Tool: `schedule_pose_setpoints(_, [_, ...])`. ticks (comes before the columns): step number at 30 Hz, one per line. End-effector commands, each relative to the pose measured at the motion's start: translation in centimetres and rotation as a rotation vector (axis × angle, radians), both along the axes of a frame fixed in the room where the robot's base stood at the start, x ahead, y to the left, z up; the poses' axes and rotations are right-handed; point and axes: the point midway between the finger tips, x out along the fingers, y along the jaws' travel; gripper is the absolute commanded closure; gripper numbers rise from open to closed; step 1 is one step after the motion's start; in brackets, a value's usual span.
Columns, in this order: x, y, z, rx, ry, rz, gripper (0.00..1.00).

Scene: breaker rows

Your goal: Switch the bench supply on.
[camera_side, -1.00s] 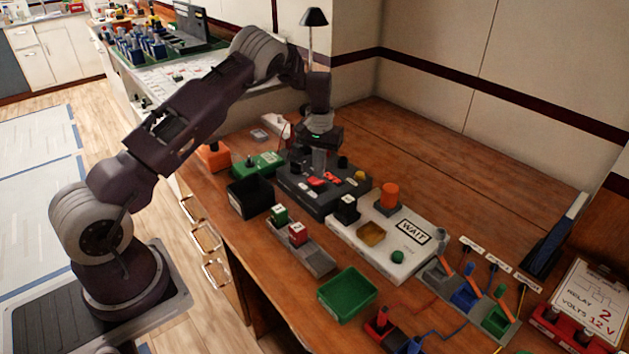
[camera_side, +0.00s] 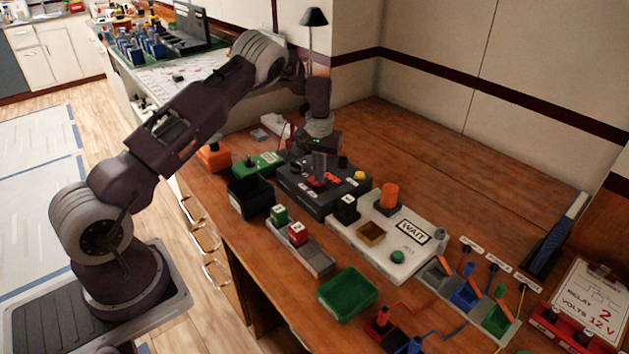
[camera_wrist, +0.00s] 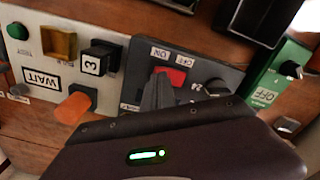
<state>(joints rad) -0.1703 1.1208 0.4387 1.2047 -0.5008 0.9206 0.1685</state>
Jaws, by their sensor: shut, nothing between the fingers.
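My gripper (camera_side: 317,182) is shut and empty, pointing down over the panel. In the wrist view my fingertips (camera_wrist: 160,82) are right beside the red switch and cover part of it. I cannot tell whether they touch it, or which way the rocker is tipped.
A white box marked WAIT (camera_side: 372,248) with an orange knob (camera_side: 390,193) stands to the right. A black bin (camera_side: 249,197) and a green box (camera_side: 259,164) are on the left. A green tray (camera_side: 347,294) lies in front.

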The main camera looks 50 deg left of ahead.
Motion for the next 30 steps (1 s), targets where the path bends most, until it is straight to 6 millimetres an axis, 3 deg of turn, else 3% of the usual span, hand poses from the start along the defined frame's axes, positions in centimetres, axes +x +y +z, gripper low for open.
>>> schedule_pose_setpoints(20, [0.0,0.0,-0.9,0.0,-0.001,0.0,1.0])
schedule_pose_setpoints(30, [0.1,0.0,2.3,0.0,-0.002,0.0,1.0])
